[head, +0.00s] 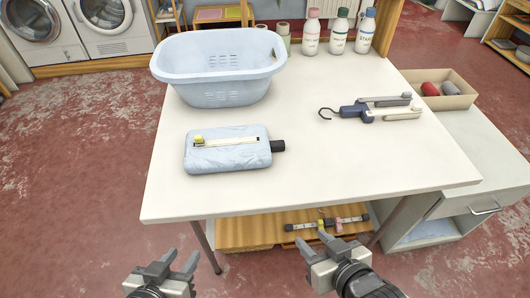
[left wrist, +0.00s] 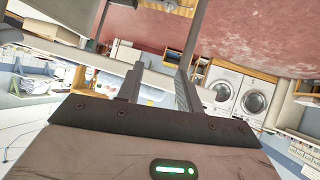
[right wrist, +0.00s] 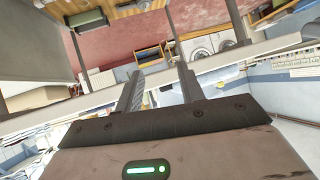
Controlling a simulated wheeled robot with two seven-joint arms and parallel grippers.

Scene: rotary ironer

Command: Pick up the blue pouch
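The blue pouch (head: 222,160) is a flat, pale blue padded shape lying on the white table (head: 320,170), left of its middle. A pale strip with a yellow tab (head: 198,140) runs across its top, and a black piece (head: 278,146) sticks out at its right end. My left gripper (head: 178,259) is open and empty, off the table's front edge, in front of the pouch. My right gripper (head: 314,240) is open and empty, also off the front edge and further right. Both wrist views show the fingers apart with nothing between them; the pouch cannot be made out there.
A pale blue basin (head: 220,92) stands behind the pouch. Several bottles (head: 338,35) stand at the back edge. A dark blue hook tool with grey arms (head: 365,109) lies to the right. A box with rolls (head: 445,88) is beside the table. The table's front middle is clear.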

